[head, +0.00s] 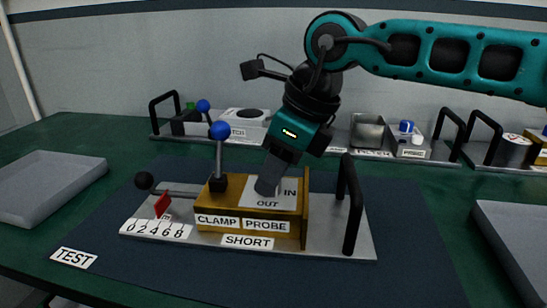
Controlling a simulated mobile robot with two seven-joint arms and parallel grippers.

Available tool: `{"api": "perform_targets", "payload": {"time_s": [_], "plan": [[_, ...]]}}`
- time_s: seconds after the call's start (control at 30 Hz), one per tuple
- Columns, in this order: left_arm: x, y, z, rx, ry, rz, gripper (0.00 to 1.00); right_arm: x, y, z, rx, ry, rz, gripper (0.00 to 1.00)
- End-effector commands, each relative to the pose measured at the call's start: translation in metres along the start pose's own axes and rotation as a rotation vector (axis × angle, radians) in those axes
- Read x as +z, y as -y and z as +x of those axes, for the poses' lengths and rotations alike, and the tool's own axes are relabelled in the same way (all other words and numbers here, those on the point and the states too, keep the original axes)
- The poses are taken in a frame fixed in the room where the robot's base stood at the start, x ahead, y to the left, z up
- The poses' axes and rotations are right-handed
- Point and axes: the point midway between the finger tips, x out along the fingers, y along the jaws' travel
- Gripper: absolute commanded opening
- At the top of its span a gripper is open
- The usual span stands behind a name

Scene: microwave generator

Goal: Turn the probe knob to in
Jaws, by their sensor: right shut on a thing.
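The yellow-brown module (207,206) stands on a light base plate (340,244) with labels CLAMP, PROBE and SHORT on its front. On its top is a white panel (268,204) marked OUT at the front and IN at the back right. My right gripper (268,186) reaches down onto this panel from above, tilted, and is shut on the probe knob. The fingers hide the knob, so its pointing direction cannot be told. My left gripper is not in view.
A blue-tipped lever (219,131) stands upright just left of my right gripper. A black handle (349,205) rises on the right of the plate. Grey trays lie at left (45,185) and right (520,240). More modules line the back.

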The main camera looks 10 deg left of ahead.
Motion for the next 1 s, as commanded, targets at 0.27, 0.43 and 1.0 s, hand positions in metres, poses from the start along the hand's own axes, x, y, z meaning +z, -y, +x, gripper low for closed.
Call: {"api": "perform_targets", "payload": {"time_s": [0.27,0.43,1.0], "plan": [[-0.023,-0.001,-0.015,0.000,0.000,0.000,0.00,0.002,0.002,-0.003,0.104,0.001,-0.240,0.05],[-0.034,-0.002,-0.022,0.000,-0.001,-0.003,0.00,0.003,0.003,-0.003,0.165,0.001,-0.390,0.05],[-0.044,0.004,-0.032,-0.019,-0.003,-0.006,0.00,0.003,0.004,0.000,0.318,0.000,-0.769,0.05]]}}
